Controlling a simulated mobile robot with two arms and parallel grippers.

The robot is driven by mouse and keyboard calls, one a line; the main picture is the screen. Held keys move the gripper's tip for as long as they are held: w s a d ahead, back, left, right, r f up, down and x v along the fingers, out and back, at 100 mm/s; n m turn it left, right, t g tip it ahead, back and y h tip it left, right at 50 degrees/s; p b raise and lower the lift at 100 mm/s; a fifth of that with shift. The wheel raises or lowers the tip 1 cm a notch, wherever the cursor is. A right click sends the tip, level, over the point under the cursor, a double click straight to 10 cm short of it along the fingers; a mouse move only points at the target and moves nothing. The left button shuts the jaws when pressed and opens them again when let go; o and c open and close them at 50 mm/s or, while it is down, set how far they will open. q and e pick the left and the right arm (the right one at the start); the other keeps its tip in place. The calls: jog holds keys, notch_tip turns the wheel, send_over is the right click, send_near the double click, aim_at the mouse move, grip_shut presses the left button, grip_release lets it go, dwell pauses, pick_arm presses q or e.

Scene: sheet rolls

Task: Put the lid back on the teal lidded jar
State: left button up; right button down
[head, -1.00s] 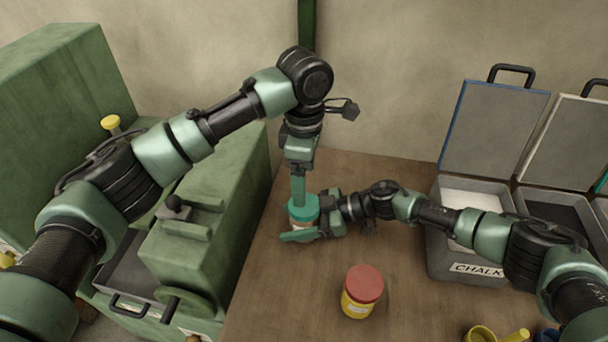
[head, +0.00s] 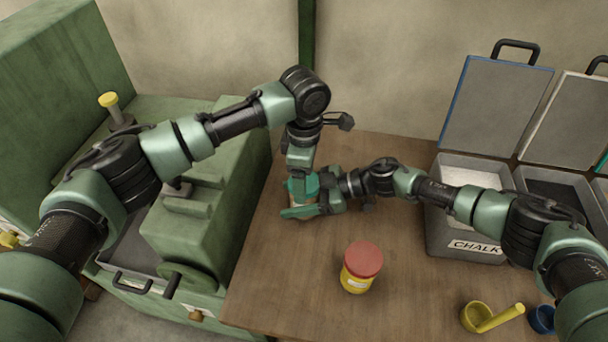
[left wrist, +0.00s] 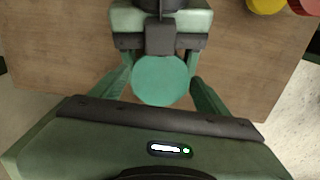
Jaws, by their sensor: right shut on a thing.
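The teal lid (head: 303,188) is on top of the teal lidded jar (head: 296,200), near the table's left side. In the left wrist view it shows as a round teal disc (left wrist: 161,80) that hides the jar body below. My left gripper (left wrist: 163,84) points down over the lid, with one finger on each side of it and narrow gaps; it looks open. My right gripper (head: 308,205) comes in from the right, low down, and is shut on the jar body. Much of the jar is hidden by both grippers.
A yellow jar with a red lid (head: 359,266) stands nearer the front. Open grey cases, one labelled CHALK (head: 470,247), stand at the right. A yellow scoop (head: 492,318) lies front right. A green machine (head: 205,215) borders the table's left edge.

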pick_arm(q)
jog(key=c, duration=1.1)
jog(key=m, duration=0.3)
jog(key=shift+m, duration=0.3)
jog(key=o, duration=1.5)
jog(key=shift+o, duration=0.2)
jog(key=shift+r, duration=0.1)
jog(key=shift+r, duration=2.15)
